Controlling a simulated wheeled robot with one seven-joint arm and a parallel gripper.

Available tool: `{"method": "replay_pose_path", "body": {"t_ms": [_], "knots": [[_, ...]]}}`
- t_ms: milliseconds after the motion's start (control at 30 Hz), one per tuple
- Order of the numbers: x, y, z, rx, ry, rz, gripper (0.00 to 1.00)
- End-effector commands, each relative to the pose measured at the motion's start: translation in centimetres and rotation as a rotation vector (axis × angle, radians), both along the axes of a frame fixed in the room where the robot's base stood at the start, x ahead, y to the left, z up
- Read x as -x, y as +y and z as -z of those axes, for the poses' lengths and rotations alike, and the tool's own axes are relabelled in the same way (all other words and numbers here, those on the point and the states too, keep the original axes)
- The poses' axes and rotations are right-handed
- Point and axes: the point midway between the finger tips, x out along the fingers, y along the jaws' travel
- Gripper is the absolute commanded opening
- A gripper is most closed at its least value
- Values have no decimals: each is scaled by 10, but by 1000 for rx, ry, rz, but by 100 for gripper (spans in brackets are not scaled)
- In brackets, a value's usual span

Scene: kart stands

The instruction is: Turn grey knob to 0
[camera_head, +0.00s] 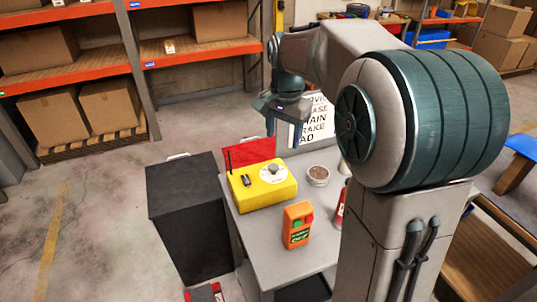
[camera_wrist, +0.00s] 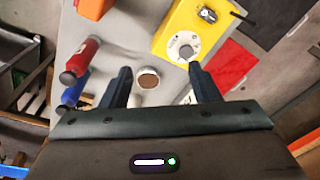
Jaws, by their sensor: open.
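The grey knob (camera_head: 273,168) sits on a white round dial on top of a yellow box (camera_head: 262,194). The box stands on a grey table. In the wrist view the knob (camera_wrist: 186,52) shows at the upper right, on the yellow box (camera_wrist: 178,25), beyond my right fingertip. The dial markings are too small to read. My gripper (camera_head: 283,122) is open and empty, held above the table's far side. In the wrist view my gripper (camera_wrist: 160,70) points down, its two fingers apart, and the knob is not between them.
A round tin (camera_head: 318,175) and a red bottle (camera_wrist: 82,57) are nearby. A black cabinet (camera_head: 188,215) stands left of the table (camera_head: 268,245).

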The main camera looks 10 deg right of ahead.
Motion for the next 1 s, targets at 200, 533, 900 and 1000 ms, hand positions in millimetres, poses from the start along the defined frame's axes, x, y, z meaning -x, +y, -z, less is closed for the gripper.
{"method": "replay_pose_path", "body": {"t_ms": [200,533,900,1000], "knots": [[-65,-1,29,-19,63,228,56],[-109,-2,55,-25,105,415,56],[-110,-2,105,-25,115,426,56],[-110,-3,127,-25,114,426,56]]}}
